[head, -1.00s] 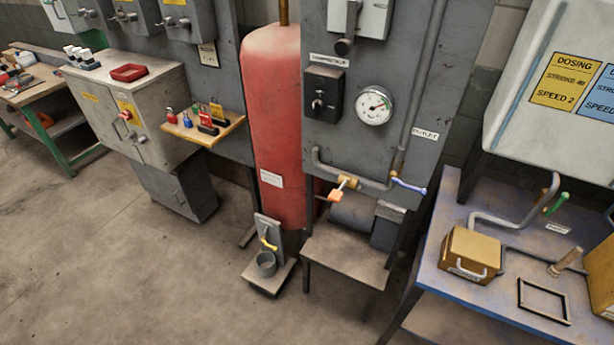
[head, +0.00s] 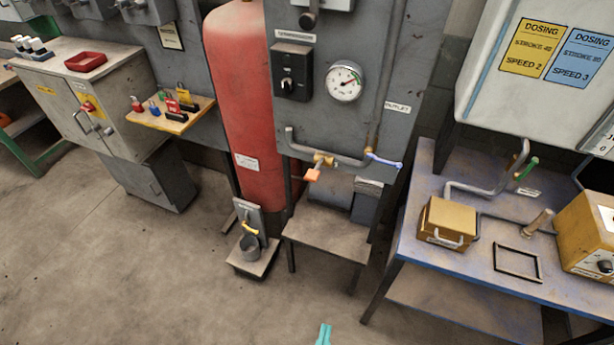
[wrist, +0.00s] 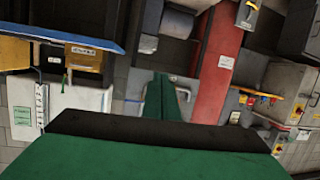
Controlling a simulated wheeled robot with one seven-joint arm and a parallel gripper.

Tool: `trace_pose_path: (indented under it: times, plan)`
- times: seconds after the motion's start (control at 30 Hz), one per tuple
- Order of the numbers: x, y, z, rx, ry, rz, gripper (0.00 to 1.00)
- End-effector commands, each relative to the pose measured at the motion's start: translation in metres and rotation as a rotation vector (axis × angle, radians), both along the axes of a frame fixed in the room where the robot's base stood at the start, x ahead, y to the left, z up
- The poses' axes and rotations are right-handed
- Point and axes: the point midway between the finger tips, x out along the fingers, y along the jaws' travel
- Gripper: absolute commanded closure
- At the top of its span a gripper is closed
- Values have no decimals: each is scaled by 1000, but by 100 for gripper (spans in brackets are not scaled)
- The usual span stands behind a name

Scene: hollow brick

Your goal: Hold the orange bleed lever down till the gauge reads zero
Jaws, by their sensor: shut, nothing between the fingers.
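The orange bleed lever (head: 312,175) sticks out from a brass valve on the pipe under the grey panel (head: 330,130), in the head view. The round white gauge (head: 344,81) is on that panel, above the lever; its needle is too small to read surely. My gripper (head: 324,333) shows only as a teal tip at the bottom edge, over the floor, well apart from the lever. In the wrist view, my gripper's green fingers (wrist: 165,97) are together with nothing between them. I cannot make out the lever in the wrist view.
A red tank (head: 235,90) stands left of the panel. A blue-handled outlet valve (head: 384,160) is just right of the lever. A low grey stand (head: 325,240) is below it. A blue bench (head: 420,225) stands at the right. The floor (head: 150,270) at front left is clear.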

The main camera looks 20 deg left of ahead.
Motion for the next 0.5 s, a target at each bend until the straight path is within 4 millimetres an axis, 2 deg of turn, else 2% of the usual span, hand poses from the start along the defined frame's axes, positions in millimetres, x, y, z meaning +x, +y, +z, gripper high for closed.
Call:
trace_pose_path:
  times: [0.03, 0.27, 0.5]
  plan:
    - [19, 8, 3, -8, -8, 15, 100]
    - [87, 38, 14, -49, -2, 44, 100]
    - [150, 73, 48, -73, -7, 33, 100]
